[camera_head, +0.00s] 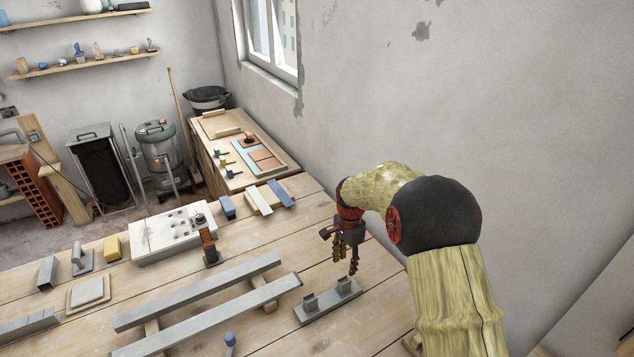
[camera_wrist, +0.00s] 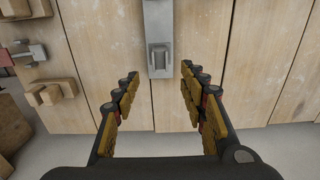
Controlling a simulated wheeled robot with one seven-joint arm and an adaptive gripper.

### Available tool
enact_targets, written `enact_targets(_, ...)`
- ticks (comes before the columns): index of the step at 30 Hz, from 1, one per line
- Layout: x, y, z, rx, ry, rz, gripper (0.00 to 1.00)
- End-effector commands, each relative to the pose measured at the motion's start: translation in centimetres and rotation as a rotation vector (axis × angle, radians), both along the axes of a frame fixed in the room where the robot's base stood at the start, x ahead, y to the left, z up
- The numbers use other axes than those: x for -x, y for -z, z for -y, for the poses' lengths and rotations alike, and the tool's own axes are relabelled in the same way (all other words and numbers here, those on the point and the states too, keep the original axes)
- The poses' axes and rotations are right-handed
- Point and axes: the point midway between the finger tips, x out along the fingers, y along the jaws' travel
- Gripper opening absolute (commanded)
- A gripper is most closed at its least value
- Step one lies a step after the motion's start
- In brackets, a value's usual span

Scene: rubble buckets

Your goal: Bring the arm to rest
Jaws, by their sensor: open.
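My arm (camera_head: 455,290) reaches up from the lower right and bends over the wooden table. My gripper (camera_head: 354,268) points down above the table's right part, beside a grey plate with two upright blocks (camera_head: 328,303). In the wrist view my gripper (camera_wrist: 160,78) has its yellow-padded fingers spread apart, with nothing between them. A grey metal piece with a raised block (camera_wrist: 158,40) lies on the planks beyond the fingertips. I cannot tell the exact height of the gripper over the table.
Two long grey bars (camera_head: 205,315) lie on wooden supports left of the gripper. A white box with knobs (camera_head: 172,235) and several tools stand farther back. A workbench (camera_head: 245,150) runs along the wall. In the wrist view wooden pieces (camera_wrist: 45,92) show at the left.

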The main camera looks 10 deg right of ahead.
Motion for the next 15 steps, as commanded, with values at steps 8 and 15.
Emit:
enact_targets(8,0.2,0.2,0.0,0.0,-0.16,-0.003,0.42)
enact_targets(15,5.8,1.1,0.0,-0.019,-0.469,-0.081,0.42)
